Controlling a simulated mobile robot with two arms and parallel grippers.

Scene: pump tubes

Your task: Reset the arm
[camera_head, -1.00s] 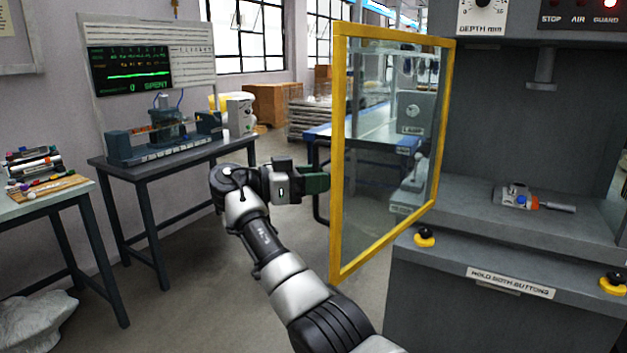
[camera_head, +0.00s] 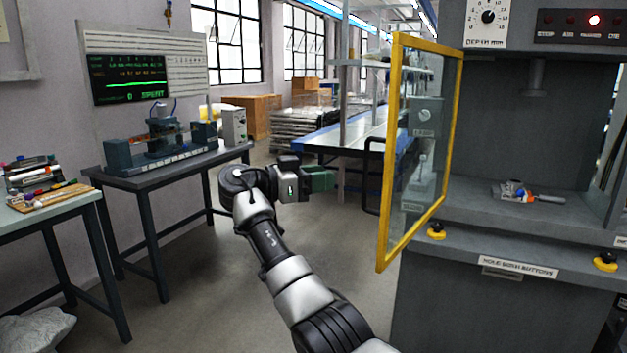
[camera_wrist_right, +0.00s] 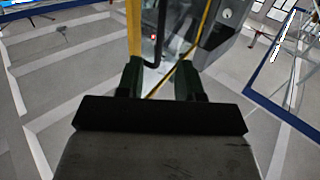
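My right gripper (camera_head: 322,181) is at the middle of the head view, in free air to the left of the yellow-framed guard door (camera_head: 388,160). It holds nothing that I can see. In the right wrist view its two dark green fingers (camera_wrist_right: 160,80) stand apart, with a gap between them. The yellow door frame (camera_wrist_right: 134,35) shows beyond the fingers, apart from them. My left gripper is not in view.
The grey press (camera_head: 500,300) stands at the right, its guard door swung open. A small fixture with an orange part (camera_head: 519,192) lies on its bed. A dark bench (camera_head: 180,168) with a test rig stands at the left. Clear floor (camera_head: 320,245) lies between.

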